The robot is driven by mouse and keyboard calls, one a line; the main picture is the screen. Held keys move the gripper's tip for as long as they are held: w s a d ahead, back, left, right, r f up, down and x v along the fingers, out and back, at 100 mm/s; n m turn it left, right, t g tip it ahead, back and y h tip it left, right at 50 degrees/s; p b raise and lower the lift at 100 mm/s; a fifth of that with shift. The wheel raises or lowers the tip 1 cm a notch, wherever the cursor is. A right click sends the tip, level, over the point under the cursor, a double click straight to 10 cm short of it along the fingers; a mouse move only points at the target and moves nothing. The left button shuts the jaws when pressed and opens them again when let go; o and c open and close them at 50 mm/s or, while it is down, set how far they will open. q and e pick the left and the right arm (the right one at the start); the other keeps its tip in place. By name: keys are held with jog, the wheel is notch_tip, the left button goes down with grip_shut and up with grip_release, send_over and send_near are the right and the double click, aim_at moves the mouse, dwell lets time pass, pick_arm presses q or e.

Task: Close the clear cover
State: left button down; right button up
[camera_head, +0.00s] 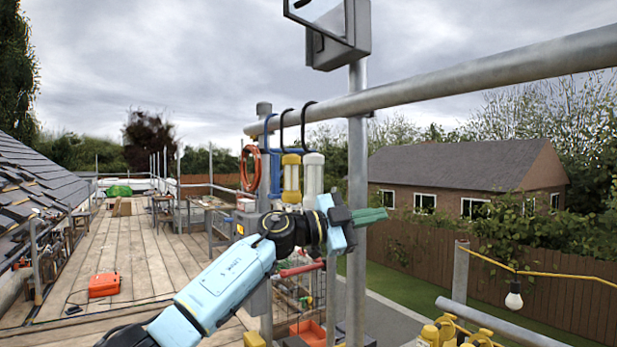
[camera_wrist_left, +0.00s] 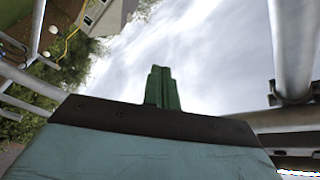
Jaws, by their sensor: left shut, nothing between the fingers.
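The clear cover (camera_head: 309,14) is a see-through panel with a dark frame. It stands open, tilted out from the grey box (camera_head: 358,28) on the upright pole, and its top is cut off by the picture edge. My left gripper (camera_head: 372,216) has green fingers, closed together with nothing between them. It is well below the box and cover and apart from both, in front of the pole. The left wrist view shows the shut fingers (camera_wrist_left: 161,88) against the sky; I cannot make out the cover there. My right gripper is not in view.
A thick horizontal rail (camera_head: 450,88) crosses the upright pole (camera_head: 357,150) between the gripper and the box. Yellow and white cylinders and an orange cable coil (camera_head: 250,168) hang left of the pole. An orange case (camera_head: 104,284) lies on the plank deck. Open air lies right of the gripper.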

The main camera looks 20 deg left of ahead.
pick_arm(q)
jog(key=s+r+m+g+y, duration=0.1)
jog(key=s+r+m, duration=0.35)
jog(key=r, duration=0.95)
jog(key=s+a+r+n+t+y+p, duration=0.15)
jog(key=s+a+r+t+y, duration=0.3)
jog(key=s+r, duration=0.8)
jog(key=s+a+r+n+t+y, duration=0.3)
jog(key=s+r+y, duration=0.2)
jog(key=s+r, duration=0.75)
jog(key=w+r+p, duration=0.2)
jog(key=w+p, duration=0.4)
jog(key=w, duration=0.6)
jog(key=shift+w+d, duration=0.15)
jog(key=shift+w, duration=0.15)
